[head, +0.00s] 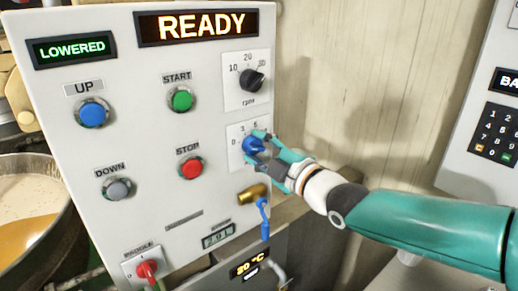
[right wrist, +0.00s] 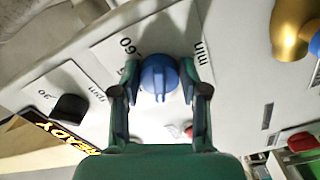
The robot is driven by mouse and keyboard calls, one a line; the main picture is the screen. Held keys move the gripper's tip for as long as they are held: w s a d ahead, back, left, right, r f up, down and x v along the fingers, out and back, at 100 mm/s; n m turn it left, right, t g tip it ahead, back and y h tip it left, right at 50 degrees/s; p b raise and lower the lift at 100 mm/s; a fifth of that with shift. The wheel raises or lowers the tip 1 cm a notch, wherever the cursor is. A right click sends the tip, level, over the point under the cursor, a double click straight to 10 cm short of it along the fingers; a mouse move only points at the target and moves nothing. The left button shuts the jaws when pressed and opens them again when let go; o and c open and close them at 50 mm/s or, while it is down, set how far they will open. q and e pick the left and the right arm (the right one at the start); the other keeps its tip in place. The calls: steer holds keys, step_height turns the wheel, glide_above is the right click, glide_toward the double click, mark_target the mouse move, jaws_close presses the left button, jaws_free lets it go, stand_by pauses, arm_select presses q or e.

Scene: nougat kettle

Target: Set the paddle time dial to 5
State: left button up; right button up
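The paddle time dial is a blue round knob (head: 253,147) on a white plate marked 0, 3 and a further figure that I read as 5 or 6, low on the panel's right side. My right gripper (head: 257,148) comes in from the right with one finger above and one below the knob. In the right wrist view the blue knob (right wrist: 158,78) sits between the two fingertips, which appear to press on its sides. A raised ridge runs across the knob, but I cannot tell which mark it points at. My left gripper is out of view.
Above the dial is a black rpm knob (head: 252,79). A red stop button (head: 190,168) is to its left and a brass valve (head: 254,194) with a blue handle is just below. The display (head: 197,26) reads READY. A keypad panel (head: 490,120) stands at right.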

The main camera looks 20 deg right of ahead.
steer(key=c, duration=0.5)
steer(key=shift+f, duration=0.1)
steer(key=shift+m+b, duration=0.3)
steer(key=shift+m, duration=0.1)
steer(key=shift+f+m+b, duration=0.15)
steer(key=shift+m+b, duration=0.35)
steer(key=shift+m, duration=0.4)
steer(key=m+b, duration=0.1)
steer(key=m, duration=0.2)
steer(key=shift+a+m, duration=0.15)
steer(key=shift+m, duration=0.15)
steer(key=m, duration=1.1)
steer(key=shift+s+a+p, duration=0.1)
steer(key=shift+a+p, duration=0.05)
steer(key=shift+p, duration=0.25)
steer(key=shift+m, duration=0.4)
